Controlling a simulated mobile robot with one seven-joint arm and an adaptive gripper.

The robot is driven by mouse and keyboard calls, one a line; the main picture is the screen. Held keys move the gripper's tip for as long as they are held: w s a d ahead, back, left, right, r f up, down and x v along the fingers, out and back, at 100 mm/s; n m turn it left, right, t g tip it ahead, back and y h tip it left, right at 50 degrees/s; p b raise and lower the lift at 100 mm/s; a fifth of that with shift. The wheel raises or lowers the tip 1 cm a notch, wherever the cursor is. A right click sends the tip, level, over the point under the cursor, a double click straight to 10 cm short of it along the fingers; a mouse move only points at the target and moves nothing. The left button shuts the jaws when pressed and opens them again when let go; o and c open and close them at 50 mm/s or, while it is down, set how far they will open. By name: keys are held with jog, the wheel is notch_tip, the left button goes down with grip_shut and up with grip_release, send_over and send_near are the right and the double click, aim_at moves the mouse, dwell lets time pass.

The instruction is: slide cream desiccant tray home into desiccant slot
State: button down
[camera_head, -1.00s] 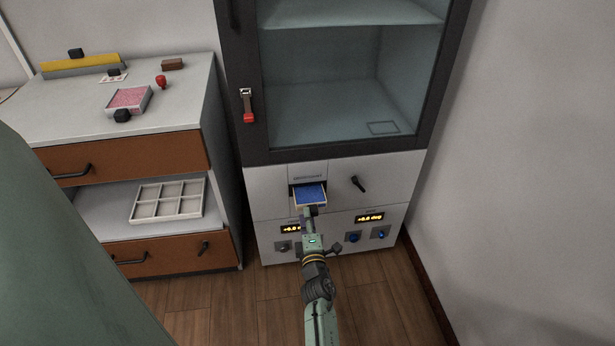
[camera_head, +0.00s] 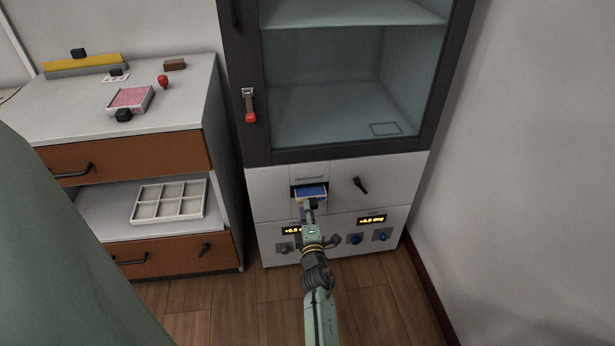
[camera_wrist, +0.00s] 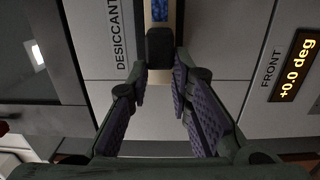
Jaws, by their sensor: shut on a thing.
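The cream desiccant tray (camera_head: 322,198) sits partly inside the slot under the DESICCANT label (camera_head: 309,178) in the cabinet's lower panel. Its front part sticks out, with blue beads (camera_head: 311,191) showing on top. My gripper (camera_head: 308,207) is at the tray's front from below. In the wrist view, my gripper (camera_wrist: 161,84) is shut on the tray's black handle (camera_wrist: 160,46), which lies between the fingertips. A strip of the tray and its blue beads (camera_wrist: 160,10) shows beyond the handle. The slot's inside is hidden.
A black knob (camera_head: 360,184) is right of the slot. Lit displays (camera_head: 371,219) and small knobs (camera_head: 355,239) are below it. The glass-doored cabinet (camera_head: 340,80) is above. A drawer unit (camera_head: 130,145) with a compartment tray (camera_head: 168,201) stands left.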

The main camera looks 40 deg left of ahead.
jog(key=b+x, duration=0.1)
jog(key=x, duration=0.2)
jog(key=shift+w+a, duration=0.2)
jog(key=shift+a, duration=0.15)
dwell(0.5)
jog(key=c, duration=1.4)
grip_release()
jog(key=shift+o, duration=0.2)
jog(key=shift+d+f, duration=0.1)
jog(key=shift+d, duration=0.05)
jog(key=v, duration=1.2)
